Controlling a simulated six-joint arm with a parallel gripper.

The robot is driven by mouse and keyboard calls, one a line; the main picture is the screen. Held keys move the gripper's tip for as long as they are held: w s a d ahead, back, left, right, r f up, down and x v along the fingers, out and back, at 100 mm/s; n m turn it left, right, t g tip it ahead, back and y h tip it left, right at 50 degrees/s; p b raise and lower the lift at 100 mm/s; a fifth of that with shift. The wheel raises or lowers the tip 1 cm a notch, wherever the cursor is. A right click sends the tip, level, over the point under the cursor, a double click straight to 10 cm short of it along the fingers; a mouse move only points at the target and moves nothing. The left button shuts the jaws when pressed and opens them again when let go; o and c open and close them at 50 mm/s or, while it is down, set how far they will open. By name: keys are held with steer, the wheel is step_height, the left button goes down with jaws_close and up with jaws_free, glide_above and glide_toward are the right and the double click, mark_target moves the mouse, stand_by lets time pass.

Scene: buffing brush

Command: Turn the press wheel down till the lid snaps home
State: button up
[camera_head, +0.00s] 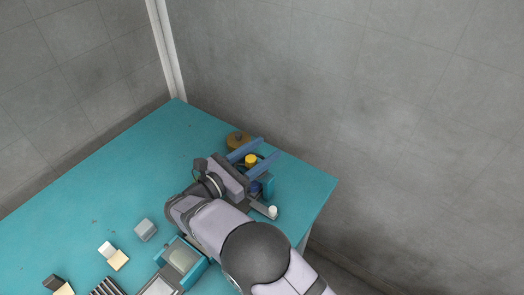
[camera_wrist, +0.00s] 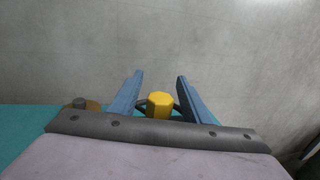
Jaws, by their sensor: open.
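My gripper (camera_head: 268,147) is open, with its two blue fingers spread. In the wrist view the fingertips (camera_wrist: 160,75) point away, toward the wall. A yellow knob (camera_wrist: 159,105) sits between the fingers, with a visible gap on each side. Dark bars beside it may be part of the press wheel; I cannot tell for sure. The yellow knob also shows in the head view (camera_head: 251,160). Under it a dark blue part (camera_head: 255,187) and a teal block (camera_head: 267,184) are partly hidden by my gripper. The lid cannot be made out.
A brown round piece with a grey knob (camera_head: 238,139) stands behind the gripper. A small white-topped piece (camera_head: 273,211) is near the table's right edge. A grey cube (camera_head: 145,229), pale blocks (camera_head: 118,259) and a teal-framed box (camera_head: 168,266) lie nearer. The table's back left is clear.

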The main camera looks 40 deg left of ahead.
mark_target(249, 165)
steer(key=shift+s+a+b, duration=0.25)
steer(key=shift+s, duration=0.95)
steer(key=shift+s+a+b, duration=0.2)
steer(key=shift+s+b, duration=0.1)
steer(key=shift+s, duration=0.9)
steer(key=shift+s+a+b, duration=0.25)
steer(key=shift+s, duration=0.95)
steer(key=shift+r, duration=0.15)
steer(key=y+p, duration=0.1)
steer(key=p, duration=0.1)
steer(key=r+n+t+p, duration=0.1)
steer(key=p, duration=0.1)
steer(key=shift+w+y, duration=0.3)
steer(key=shift+y, duration=0.1)
steer(key=n+y+p, duration=0.1)
steer(key=y+p, duration=0.1)
steer(key=p, duration=0.1)
steer(key=shift+n, duration=0.4)
steer(key=n+y+p, duration=0.1)
steer(key=d+y+p, duration=0.1)
steer(key=y+p, duration=0.1)
steer(key=shift+s+f+n+g+p, duration=0.1)
steer(key=shift+f+n+g+p, duration=0.2)
steer(key=shift+f+n, duration=0.1)
steer(key=shift+s+d+f+n+g+y+p, duration=0.15)
steer(key=shift+d+f+n+g+y+p, duration=0.2)
steer(key=shift+f+y+p, duration=0.2)
steer(key=shift+p+x, duration=0.95)
steer(key=shift+x, duration=2.75)
